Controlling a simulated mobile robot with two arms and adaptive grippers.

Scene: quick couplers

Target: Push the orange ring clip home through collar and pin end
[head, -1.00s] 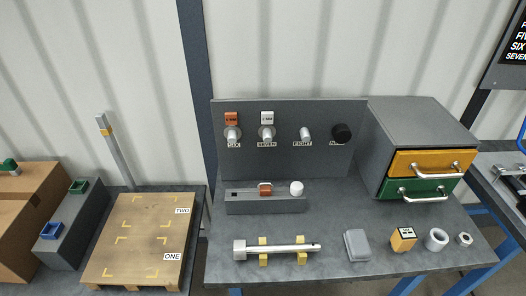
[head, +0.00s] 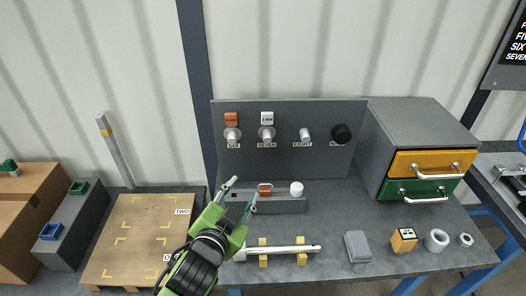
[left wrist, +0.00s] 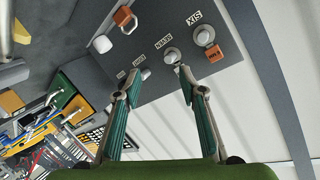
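The orange ring clip (head: 265,188) sits on the low grey block (head: 285,206) in front of the upright panel. It also shows at the top of the left wrist view (left wrist: 123,17). A silver pin (head: 285,250) lies across two yellow supports near the table's front. I cannot tell a collar on it for sure. My left gripper (head: 241,190) is open and empty, its fingertips just left of the clip in the head view. In the left wrist view its two fingers (left wrist: 152,84) are spread apart, with the panel beyond. My right gripper is not in view.
A white knob (head: 296,188) stands right of the clip. The grey panel (head: 290,165) behind carries several labelled posts. A cabinet with an orange drawer (head: 425,163) and a green drawer stands right. A grey box (head: 357,246), orange block (head: 403,239) and metal rings (head: 437,239) line the front.

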